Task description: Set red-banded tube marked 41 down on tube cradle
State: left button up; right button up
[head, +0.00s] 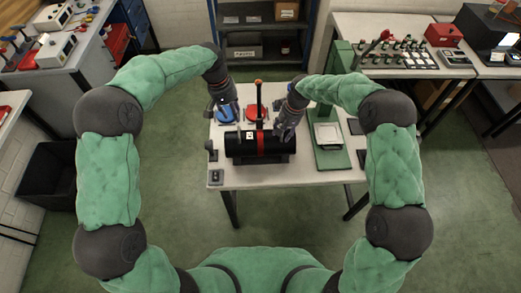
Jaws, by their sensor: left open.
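The red-banded tube (240,147) is a thick black cylinder lying level across the white table, with a red band round its middle and a small white label. I cannot read the number. A dark support, which looks like the tube cradle (262,160), shows low under it; whether the tube rests on it is unclear. My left gripper (227,113) is open, behind and above the tube's left end, near a blue disc. My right gripper (286,131) is at the tube's right end; its fingers are too small and dark to read.
A blue round piece (226,114) and a red one (256,112) stand behind the tube, with an orange-topped post (259,95) between my grippers. A green press-like stand (331,158) is to the right. A small grey box (215,177) sits at the front left. The table front (285,177) is clear.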

notch_tip(320, 180, up, 12)
jog(key=d, duration=0.2)
jog(key=shift+d, duration=0.15)
jog(key=shift+f, duration=0.2)
dwell(0.5)
